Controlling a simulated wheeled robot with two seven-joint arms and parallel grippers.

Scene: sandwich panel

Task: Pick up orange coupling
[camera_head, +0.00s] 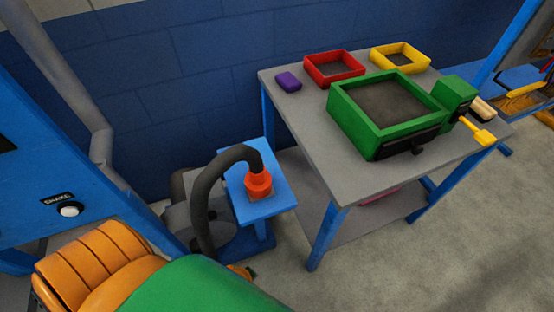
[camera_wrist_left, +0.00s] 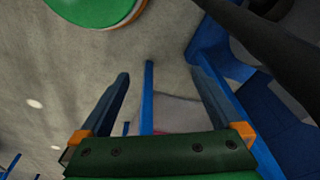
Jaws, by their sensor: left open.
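The orange coupling (camera_head: 258,184) sits on a small blue stand (camera_head: 274,206) in the head view, at the end of a thick dark hose (camera_head: 207,190) that arches up from below. My left gripper (camera_wrist_left: 158,76) shows in the left wrist view with its two dark fingers apart and nothing visible between them. In that view a dark hose-like tube (camera_wrist_left: 270,45) crosses the upper right, and the coupling cannot be made out. My right gripper is in neither view.
A grey table (camera_head: 290,117) with blue legs stands right of the stand. It holds a red tray (camera_head: 334,76), a yellow tray (camera_head: 428,62), a purple block (camera_head: 288,81) and a green-framed box (camera_head: 375,146). A blue cabinet (camera_head: 60,170) is at left. Floor is clear at lower right.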

